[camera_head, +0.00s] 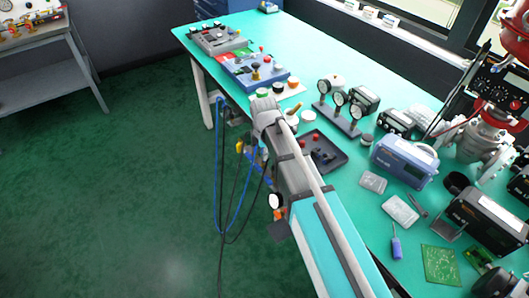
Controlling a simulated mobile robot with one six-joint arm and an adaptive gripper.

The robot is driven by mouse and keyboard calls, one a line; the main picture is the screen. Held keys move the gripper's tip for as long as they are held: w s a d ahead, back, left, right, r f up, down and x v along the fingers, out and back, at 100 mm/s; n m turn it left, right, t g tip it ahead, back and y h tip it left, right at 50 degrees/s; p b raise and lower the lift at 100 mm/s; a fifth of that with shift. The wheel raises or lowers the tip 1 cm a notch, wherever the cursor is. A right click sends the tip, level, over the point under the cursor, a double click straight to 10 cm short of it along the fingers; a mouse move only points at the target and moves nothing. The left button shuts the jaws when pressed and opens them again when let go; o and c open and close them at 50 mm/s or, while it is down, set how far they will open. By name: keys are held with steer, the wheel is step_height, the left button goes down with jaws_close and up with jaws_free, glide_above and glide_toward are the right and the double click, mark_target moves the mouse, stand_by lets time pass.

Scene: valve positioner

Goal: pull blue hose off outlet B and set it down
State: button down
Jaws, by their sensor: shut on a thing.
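The blue hose (219,185) hangs in a long loop beside the table, with dark cables close to it. One side of the loop runs up towards the table edge near my wrist. The other side runs up to small yellow and blue fittings left of my arm. My gripper (238,115) is at the far end of my arm, by the table's left edge, shut on the blue hose. The fingers are small, dark and partly hidden by my wrist. The exact grip is unclear. Outlet B cannot be made out. A white round gauge (276,201) shows beside my arm.
The green table (300,48) is crowded with gauges (340,100), a dark tray (326,157), a blue-grey instrument (404,160) and a red-topped valve (490,135). Its far left part holds a grey unit and a blue unit (256,72). The green floor on the left is clear.

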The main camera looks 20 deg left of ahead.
steer(key=shift+r+p, duration=0.4)
steer(key=shift+r, duration=0.05)
stand_by(0.6)
steer(key=shift+r+p, duration=1.85)
